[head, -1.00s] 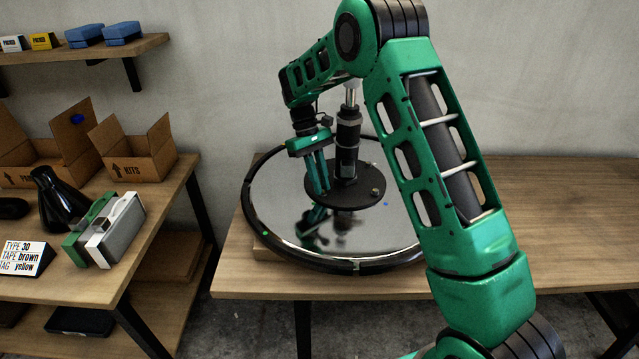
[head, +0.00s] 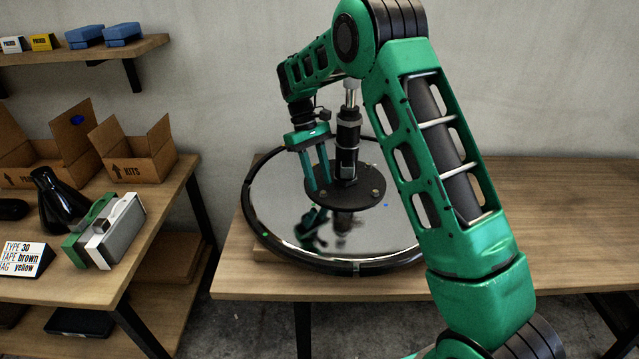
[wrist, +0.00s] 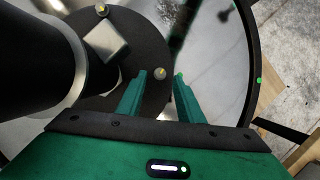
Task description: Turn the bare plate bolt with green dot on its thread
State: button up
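The round black plate (head: 361,197) sits on the shiny disc base, around the dark upright column (head: 347,140). My gripper (head: 319,187) points down at the plate's left front edge. In the wrist view my fingertips (wrist: 161,75) are open, with a small bolt (wrist: 160,73) showing between them and gaps on both sides. It has a yellowish spot on top. Another yellowish-topped bolt (wrist: 102,11) lies farther along the plate beside a metal block. A bolt (head: 376,192) stands at the plate's right in the head view. No bolt's thread shows clearly enough to read a green dot.
The shiny disc base (head: 285,215) has a black rim with a green dot (head: 264,234), and a blue dot (head: 387,204) on its surface. It rests on a wooden table (head: 560,215) with free room at right. A side bench holds boxes and a type sign (head: 22,258).

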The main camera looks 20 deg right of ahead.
jog(key=v, duration=0.9)
